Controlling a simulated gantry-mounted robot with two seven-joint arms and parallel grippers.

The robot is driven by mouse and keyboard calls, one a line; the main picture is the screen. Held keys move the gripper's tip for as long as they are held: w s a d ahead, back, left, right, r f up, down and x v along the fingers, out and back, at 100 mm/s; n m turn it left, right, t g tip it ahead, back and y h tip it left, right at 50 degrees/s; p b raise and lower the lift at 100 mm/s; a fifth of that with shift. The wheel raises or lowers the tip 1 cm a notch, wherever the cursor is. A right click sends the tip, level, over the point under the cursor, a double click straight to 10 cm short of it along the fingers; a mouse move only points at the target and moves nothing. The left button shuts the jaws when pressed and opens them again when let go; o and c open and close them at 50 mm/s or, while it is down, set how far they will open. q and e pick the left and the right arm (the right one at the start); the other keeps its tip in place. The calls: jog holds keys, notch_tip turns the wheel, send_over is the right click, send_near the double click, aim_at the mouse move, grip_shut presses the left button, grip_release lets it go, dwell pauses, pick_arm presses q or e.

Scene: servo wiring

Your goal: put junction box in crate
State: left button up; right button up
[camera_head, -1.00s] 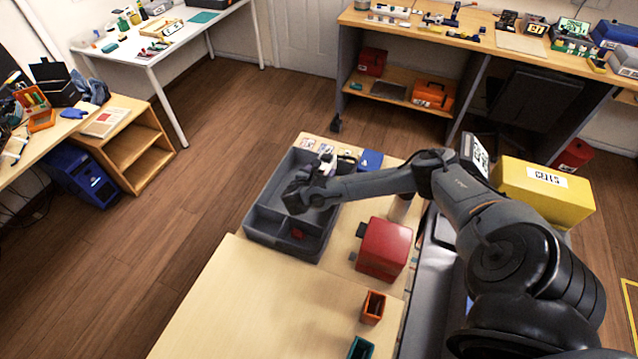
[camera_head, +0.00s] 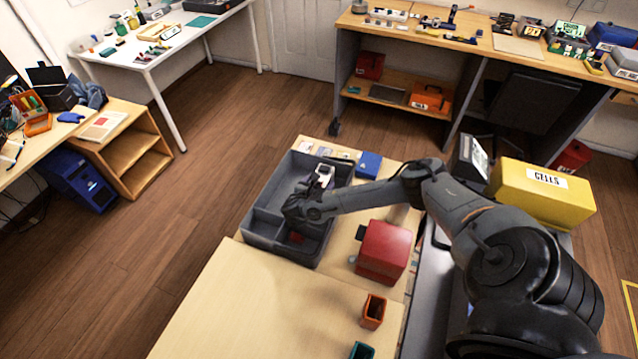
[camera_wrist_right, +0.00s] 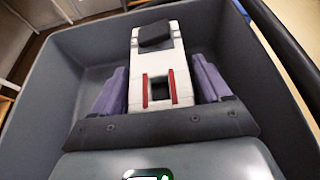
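The grey crate (camera_head: 262,190) with inner dividers lies on the light wooden table; its walls also fill the right wrist view (camera_wrist_right: 65,90). My right gripper (camera_head: 320,181) reaches in over the crate's back compartment. In the right wrist view its two purple fingers (camera_wrist_right: 160,92) sit on either side of a white box with red bars and a dark square piece, seemingly the junction box (camera_wrist_right: 158,68), and appear shut on it. The box shows small and white in the head view (camera_head: 325,169). Whether it touches the crate floor is unclear. My left gripper is out of view.
A red box (camera_head: 384,252) stands right of the crate, close to my forearm. A blue box (camera_head: 369,164) is behind it. Small orange (camera_head: 373,311) and teal (camera_head: 361,350) bins stand at the front. The front-left tabletop (camera_head: 250,300) is clear. A small red item (camera_head: 296,237) lies in the crate's front compartment.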

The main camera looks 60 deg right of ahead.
jog(key=shift+o, duration=1.1)
jog(key=shift+r, duration=0.15)
jog(key=p+v, duration=0.1)
jog(key=v, duration=1.1)
jog(key=shift+r, duration=0.1)
